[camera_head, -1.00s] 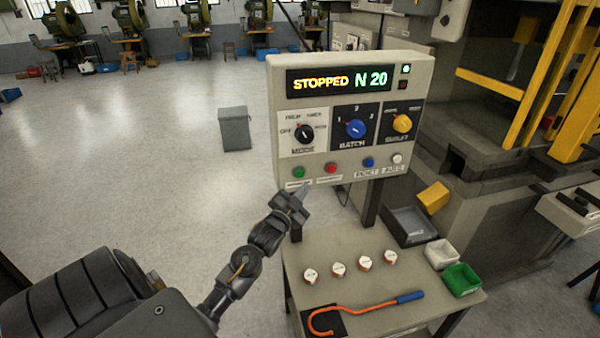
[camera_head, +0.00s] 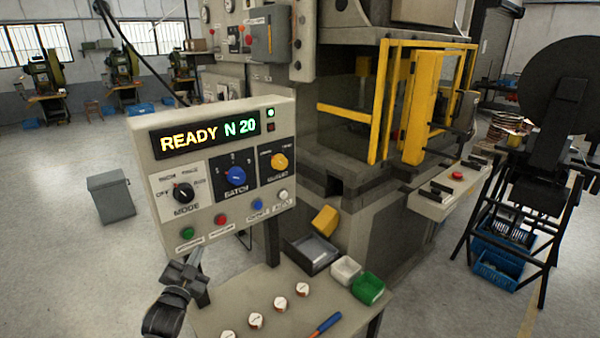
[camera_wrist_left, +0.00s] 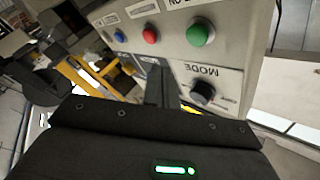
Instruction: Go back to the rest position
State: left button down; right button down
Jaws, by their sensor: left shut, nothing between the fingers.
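My left gripper (camera_head: 194,258) is shut and empty, just below the lower left part of the control panel (camera_head: 150,145) in the head view. In the left wrist view its dark fingers (camera_wrist_left: 157,85) point toward the panel face, near the MODE knob (camera_wrist_left: 203,91) and the green button (camera_wrist_left: 200,33). I cannot tell whether the fingertips touch the panel. The display (camera_head: 205,133) reads READY N 20. The green button also shows in the head view (camera_head: 187,233), beside the red button (camera_head: 220,219). My right gripper is not in view.
The small table (camera_head: 240,310) below the panel carries several round white-topped pieces, a blue-handled hook (camera_head: 325,325), a grey tray (camera_head: 312,254), a white bin (camera_head: 345,269) and a green bin (camera_head: 368,288). A press with a yellow guard (camera_head: 420,105) stands behind. Open floor lies left, around a grey bin (camera_head: 110,196).

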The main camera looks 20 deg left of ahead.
pick_arm(q)
jog(key=s+d+f+n+g+h, duration=0.2)
jog(key=s+d+f+g, duration=0.5)
jog(key=s+d+f, duration=0.4)
jog(key=s+d+f+g+h, duration=0.1)
jog(key=s+d+f+g, duration=0.15)
jog(key=s, duration=0.55)
jog(key=s+d+f+n+g, duration=0.1)
jog(key=s+d+g, duration=0.3)
jog(key=s, duration=0.3)
jog(key=s+d+f+g+h, duration=0.1)
jog(key=s+d+f+g, duration=0.15)
jog(key=s, duration=0.55)
notch_tip(320, 180, down, 30)
jog(key=g+b, duration=0.1)
jog(key=b, duration=0.4)
jog(key=s+a+f+g+b, duration=0.1)
jog(key=s+a+f+b, duration=0.1)
jog(key=s+f, duration=1.5)
jog(key=shift+a+f+y+b, duration=0.3)
jog(key=shift+a+f+b, duration=0.1)
jog(key=shift+f, duration=0.5)
